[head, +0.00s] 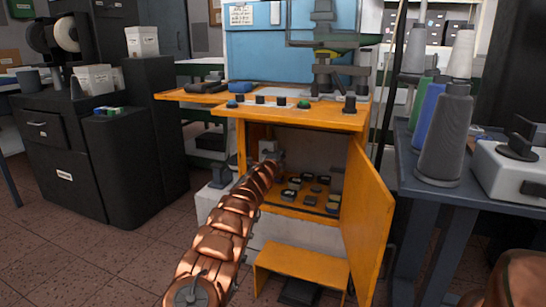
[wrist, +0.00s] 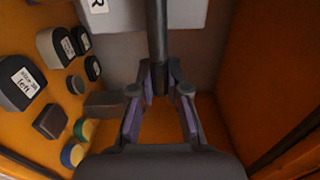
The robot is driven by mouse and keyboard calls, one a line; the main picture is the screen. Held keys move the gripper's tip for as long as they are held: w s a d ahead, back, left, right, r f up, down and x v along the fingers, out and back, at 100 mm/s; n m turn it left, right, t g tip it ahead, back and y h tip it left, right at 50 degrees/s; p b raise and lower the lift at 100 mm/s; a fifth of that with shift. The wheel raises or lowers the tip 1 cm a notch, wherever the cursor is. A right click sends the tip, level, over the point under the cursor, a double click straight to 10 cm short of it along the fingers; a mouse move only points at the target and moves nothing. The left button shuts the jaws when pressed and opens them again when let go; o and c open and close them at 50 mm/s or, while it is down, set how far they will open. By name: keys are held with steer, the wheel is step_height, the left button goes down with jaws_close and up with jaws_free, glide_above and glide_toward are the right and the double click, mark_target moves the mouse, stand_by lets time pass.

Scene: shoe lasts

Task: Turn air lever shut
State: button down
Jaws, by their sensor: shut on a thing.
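The air lever, a dark straight bar (wrist: 157,35), runs down from the top of the wrist view to my fingertips. My gripper (wrist: 160,88) is shut on its end, with one finger on each side. Behind the bar is a light grey box (wrist: 190,14) with a white label, of which only an "R" shows. In the head view, my arm reaches into the open orange cabinet (head: 349,150), and my gripper (head: 275,160) is at its upper left, close to a pale box (head: 267,146). The lever cannot be made out there.
The cabinet door (head: 370,215) hangs open on the right. Several small dark blocks and pads (head: 293,183) lie on the cabinet floor, and they show at the left of the wrist view (wrist: 52,48). An orange step (head: 300,264) stands in front. A table with thread cones (head: 445,130) is at right.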

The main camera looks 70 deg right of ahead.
steer(key=shift+s+f, duration=0.15)
steer(key=shift+s, duration=0.2)
